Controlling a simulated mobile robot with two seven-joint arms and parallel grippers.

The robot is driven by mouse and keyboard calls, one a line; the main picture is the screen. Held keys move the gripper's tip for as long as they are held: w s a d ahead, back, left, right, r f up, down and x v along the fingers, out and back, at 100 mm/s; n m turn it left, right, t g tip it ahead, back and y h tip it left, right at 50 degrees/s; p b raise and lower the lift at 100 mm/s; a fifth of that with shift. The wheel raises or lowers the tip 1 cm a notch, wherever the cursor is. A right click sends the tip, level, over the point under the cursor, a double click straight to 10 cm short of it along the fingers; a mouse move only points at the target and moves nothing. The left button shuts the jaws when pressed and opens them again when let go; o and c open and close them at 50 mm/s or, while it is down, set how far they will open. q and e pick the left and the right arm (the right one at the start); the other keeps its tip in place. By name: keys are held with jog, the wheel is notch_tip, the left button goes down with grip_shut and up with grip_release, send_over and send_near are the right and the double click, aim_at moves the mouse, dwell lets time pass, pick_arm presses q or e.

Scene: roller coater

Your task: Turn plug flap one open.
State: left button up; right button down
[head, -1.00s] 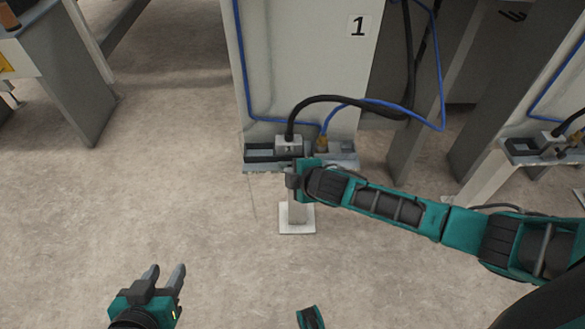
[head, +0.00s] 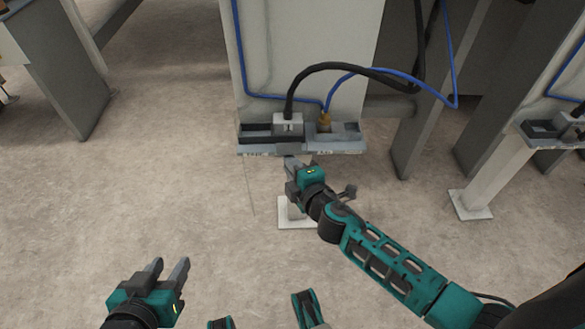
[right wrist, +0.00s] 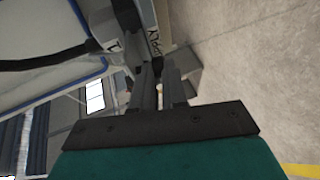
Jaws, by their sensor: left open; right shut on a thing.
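The connector tray (head: 345,146) is fixed to the front of the post marked 1 in the earlier head frame. A pale plug (head: 289,122) with a black cable sits in it, and a brass-coloured plug (head: 325,119) with a blue cable is to its right. A small grey flap (head: 289,148) shows at the tray's front edge below the pale plug. My right gripper (head: 292,164) is just below it, shut on the flap; its fingers (right wrist: 158,85) hide most of the contact. My left gripper (head: 172,272) is open and empty at lower left, far from the tray.
A pale foot plate (head: 297,214) stands on the floor under the tray, partly behind my right gripper. Another post with a similar tray (head: 548,132) is at the right. Black and blue cables loop above the tray. The floor to the left is clear.

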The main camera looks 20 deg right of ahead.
dwell(0.6)
jog(key=c, duration=1.4)
grip_release()
jog(key=shift+c, duration=0.2)
jog(key=shift+s, duration=0.1)
jog(key=v, duration=1.2)
jog(key=shift+s, duration=0.4)
jog(key=shift+f, duration=0.1)
jog(key=shift+d, duration=0.1)
